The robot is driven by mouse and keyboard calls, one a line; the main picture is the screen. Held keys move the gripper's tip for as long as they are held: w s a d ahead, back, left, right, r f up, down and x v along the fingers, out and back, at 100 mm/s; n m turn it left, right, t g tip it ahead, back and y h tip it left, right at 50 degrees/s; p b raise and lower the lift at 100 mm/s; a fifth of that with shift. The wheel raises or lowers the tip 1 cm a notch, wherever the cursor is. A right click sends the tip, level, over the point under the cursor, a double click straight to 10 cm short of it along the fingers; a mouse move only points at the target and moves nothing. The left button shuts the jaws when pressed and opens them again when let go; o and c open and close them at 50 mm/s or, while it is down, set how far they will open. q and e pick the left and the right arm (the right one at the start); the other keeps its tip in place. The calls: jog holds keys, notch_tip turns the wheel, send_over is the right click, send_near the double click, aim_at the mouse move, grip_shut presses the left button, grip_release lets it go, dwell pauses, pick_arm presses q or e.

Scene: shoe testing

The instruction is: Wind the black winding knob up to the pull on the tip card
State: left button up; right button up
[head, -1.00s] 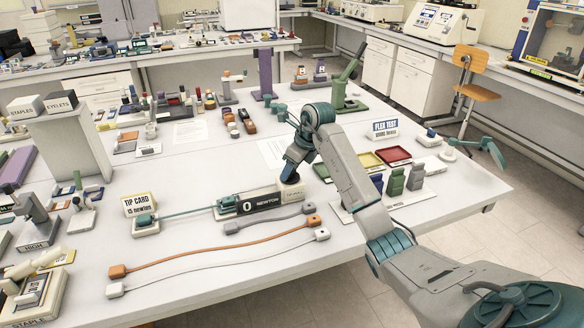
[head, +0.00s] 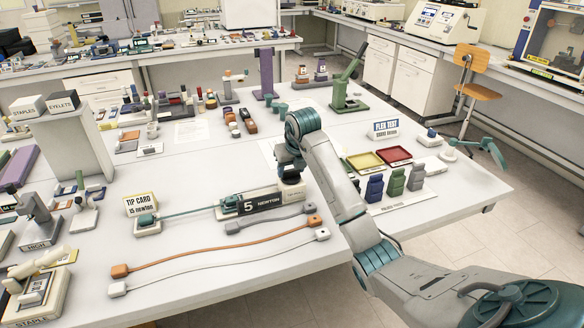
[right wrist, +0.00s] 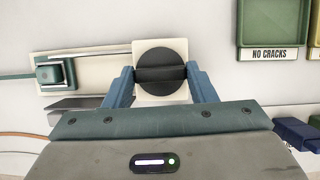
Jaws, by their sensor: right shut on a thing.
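The tip card (head: 142,204) reads "TIP CARD 15 newton" and stands at the left of the pull tester. The tester's display (head: 262,203) reads 5 newton. A teal lace (head: 190,211) runs straight from the left clamp (head: 145,219) to the tester's clamp (head: 229,203). The black winding knob (right wrist: 160,73) is a round disc with a raised bar, on a white block in the right wrist view. My right gripper (right wrist: 162,76) is shut on it, one blue finger on each side. In the head view my right arm mostly hides the knob. My left gripper is not in view.
An orange lace (head: 215,247) and grey and white laces lie on the table in front of the tester. Right of my arm are a yellow tray (head: 365,160), a red tray (head: 397,154) and several small blue and green pieces (head: 397,182).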

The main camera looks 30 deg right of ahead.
aim_at(294, 182)
dwell(0.3)
jog(key=o, duration=1)
jog(key=b+v, duration=0.1)
jog(key=v, duration=0.4)
jog(key=shift+r+b, duration=0.2)
jog(key=shift+b, duration=0.15)
jog(key=shift+p+v, duration=2.7)
jog(key=shift+p, duration=0.3)
